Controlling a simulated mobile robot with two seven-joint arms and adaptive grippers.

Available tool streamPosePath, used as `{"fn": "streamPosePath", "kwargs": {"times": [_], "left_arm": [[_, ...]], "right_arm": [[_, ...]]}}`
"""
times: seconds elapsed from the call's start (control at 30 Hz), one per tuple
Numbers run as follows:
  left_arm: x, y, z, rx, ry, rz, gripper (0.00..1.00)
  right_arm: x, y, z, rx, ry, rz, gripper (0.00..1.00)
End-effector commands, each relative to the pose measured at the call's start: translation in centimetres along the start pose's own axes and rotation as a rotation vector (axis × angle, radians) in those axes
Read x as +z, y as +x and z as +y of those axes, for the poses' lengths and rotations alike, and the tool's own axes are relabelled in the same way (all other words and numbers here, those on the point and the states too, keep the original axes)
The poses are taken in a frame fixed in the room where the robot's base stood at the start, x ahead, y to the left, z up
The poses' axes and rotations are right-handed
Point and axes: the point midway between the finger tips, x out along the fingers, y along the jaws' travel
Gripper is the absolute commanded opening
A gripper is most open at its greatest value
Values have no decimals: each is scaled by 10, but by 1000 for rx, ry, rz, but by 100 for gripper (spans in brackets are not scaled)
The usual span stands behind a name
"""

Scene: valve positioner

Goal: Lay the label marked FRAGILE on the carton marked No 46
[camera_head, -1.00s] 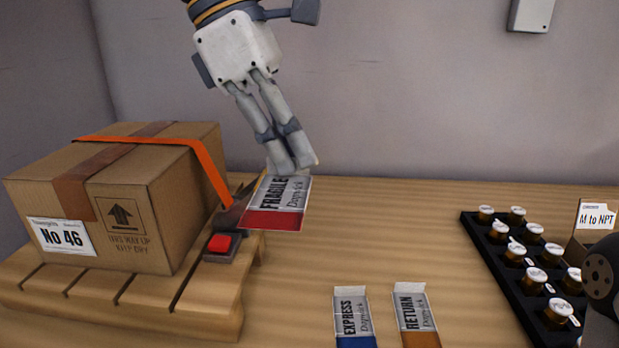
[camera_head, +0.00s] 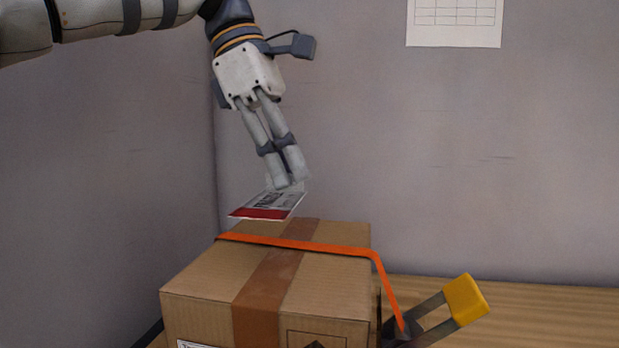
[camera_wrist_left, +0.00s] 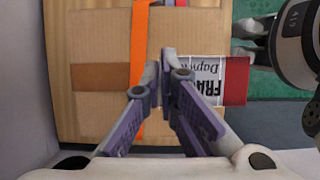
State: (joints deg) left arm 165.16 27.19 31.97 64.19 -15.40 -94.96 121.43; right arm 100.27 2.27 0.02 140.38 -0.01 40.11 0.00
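My left gripper (camera_head: 291,184) is shut on the FRAGILE label (camera_head: 268,206), a white and grey label with a red end band. It holds the label by one edge, above the far part of the carton (camera_head: 215,282), apart from its top in the head view. The left wrist view shows the label (camera_wrist_left: 212,80) beside the left fingertips (camera_wrist_left: 171,60), partly over the carton's edge. The carton's front marking is cut off now; the earlier head view reads No 46. My right gripper (camera_wrist_left: 253,41) shows at the right of the left wrist view, fingers apart and empty.
An orange strap (camera_head: 300,243) crosses the carton top, and brown tape (camera_head: 268,288) runs along it. A buckle with a yellow handle (camera_head: 465,299) stands at the carton's right. Bare table (camera_head: 550,310) lies further right. A wall is close behind.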

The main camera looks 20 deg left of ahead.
Motion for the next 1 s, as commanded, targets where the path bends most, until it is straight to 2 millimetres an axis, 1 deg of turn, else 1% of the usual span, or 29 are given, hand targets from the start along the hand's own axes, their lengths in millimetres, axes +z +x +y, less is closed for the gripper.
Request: {"fn": "streamPosePath", "kwargs": {"times": [0.1, 0.2, 0.27, 0.5, 0.6, 0.7, 0.8, 1.0], "left_arm": [[-3, -2, 0, 1, -6, 1, 0], [-6, 4, 1, -1, -7, 1, 0], [-9, 11, 1, -2, -8, 1, 0], [-23, 45, 0, -2, -6, 1, 0], [-29, 60, 3, -8, -9, 2, 0], [-32, 68, 3, -7, -9, 2, 0], [-33, 70, 2, -3, -8, 1, 0], [-33, 69, 1, 2, -6, 1, 0]], "right_arm": [[0, 0, 0, 0, 1, 0, 40], [0, 0, 0, 1, 1, 0, 40], [0, 0, 0, 1, 1, 0, 40], [0, 0, 0, 0, 1, 0, 40], [7, 8, 1, 2, 1, -29, 40], [10, 12, 1, 2, 1, -44, 40], [12, 14, 1, 2, 1, -50, 40], [11, 13, 1, 2, 1, -47, 40]]}}
